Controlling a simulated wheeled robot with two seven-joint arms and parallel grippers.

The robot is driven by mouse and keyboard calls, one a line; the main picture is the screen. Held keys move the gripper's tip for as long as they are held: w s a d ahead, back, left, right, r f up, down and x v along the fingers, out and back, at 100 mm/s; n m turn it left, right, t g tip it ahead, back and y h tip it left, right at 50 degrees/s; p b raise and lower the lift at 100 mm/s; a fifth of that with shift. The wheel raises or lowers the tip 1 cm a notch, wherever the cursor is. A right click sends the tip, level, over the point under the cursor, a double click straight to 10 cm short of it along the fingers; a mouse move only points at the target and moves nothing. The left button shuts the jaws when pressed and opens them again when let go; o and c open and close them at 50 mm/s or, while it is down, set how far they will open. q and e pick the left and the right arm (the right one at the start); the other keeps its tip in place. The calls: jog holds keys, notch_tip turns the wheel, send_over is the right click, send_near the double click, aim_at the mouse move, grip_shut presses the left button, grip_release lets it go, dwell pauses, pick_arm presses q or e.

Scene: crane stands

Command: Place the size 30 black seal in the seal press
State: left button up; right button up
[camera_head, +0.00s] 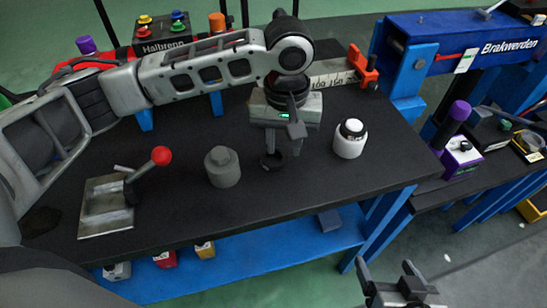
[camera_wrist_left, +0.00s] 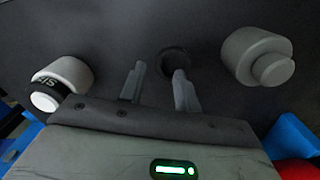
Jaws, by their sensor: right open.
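A small dark round piece (camera_head: 272,161), which looks like a black seal, lies on the black table below my left gripper (camera_head: 283,150). In the left wrist view the round piece (camera_wrist_left: 173,62) shows just beyond and between the two spread fingertips (camera_wrist_left: 158,70); no size mark is readable on it. My left gripper is open and empty. A metal plate (camera_head: 106,222) with a red-knobbed lever (camera_head: 160,156) stands at the table's left; it may be the seal press. My right gripper (camera_head: 387,268) is open and empty in front of the table's right side.
A grey stepped cylinder (camera_head: 222,168) stands left of the round piece. A white cylinder with a black band (camera_head: 349,139) stands right of it. A measuring rail (camera_head: 335,80) and a Halbrenn box (camera_head: 165,38) are behind. The front-middle tabletop is mostly clear.

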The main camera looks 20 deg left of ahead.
pick_arm(q)
jog(key=shift+f, duration=1.45)
grip_shut()
jog(key=shift+r, duration=0.2)
